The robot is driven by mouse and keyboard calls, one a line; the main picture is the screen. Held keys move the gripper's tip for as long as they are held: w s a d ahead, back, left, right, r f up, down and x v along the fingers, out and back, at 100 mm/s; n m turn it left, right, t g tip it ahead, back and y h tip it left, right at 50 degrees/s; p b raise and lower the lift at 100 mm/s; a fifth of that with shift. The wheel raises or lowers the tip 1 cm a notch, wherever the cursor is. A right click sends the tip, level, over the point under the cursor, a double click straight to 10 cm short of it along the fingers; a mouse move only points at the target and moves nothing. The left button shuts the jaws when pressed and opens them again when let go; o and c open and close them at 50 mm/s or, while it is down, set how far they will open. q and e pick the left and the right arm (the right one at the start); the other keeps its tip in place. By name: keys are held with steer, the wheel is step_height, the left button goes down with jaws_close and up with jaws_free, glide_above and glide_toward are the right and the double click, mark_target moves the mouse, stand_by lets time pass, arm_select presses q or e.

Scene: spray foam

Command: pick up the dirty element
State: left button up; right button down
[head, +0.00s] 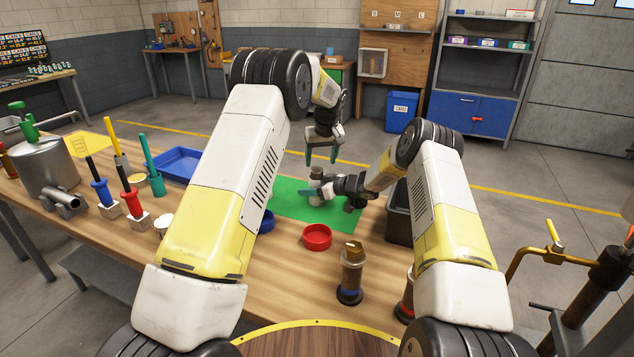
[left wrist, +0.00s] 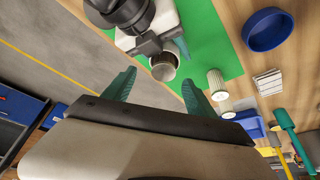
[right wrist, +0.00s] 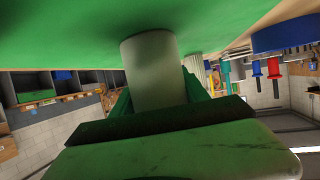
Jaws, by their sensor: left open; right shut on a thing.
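My right gripper (head: 310,190) is low over the green mat (head: 285,205), shut on a pale cylindrical element (right wrist: 150,75). In the left wrist view this element (left wrist: 163,69) has a grey-brown end and a white side. A second element (left wrist: 218,84), cream and pleated, stands apart from it on the mat; it also shows behind the held one in the right wrist view (right wrist: 197,68). My left gripper (head: 321,155) is open and empty above the far edge of the mat, its teal fingers pointing down. I cannot tell whether the held element touches the mat.
A red ring-shaped dish (head: 317,237) and a brown-topped cylinder (head: 351,272) stand in front of the mat. A dark bin (head: 398,215) is at its right. A blue tray (head: 178,165), upright tools and a metal pot (head: 47,168) are at the left.

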mark_target(317, 169)
arm_select(q)
steer(key=x, duration=0.5)
steer(key=shift+a, duration=0.4)
steer(key=shift+r, duration=0.1)
jaws_close()
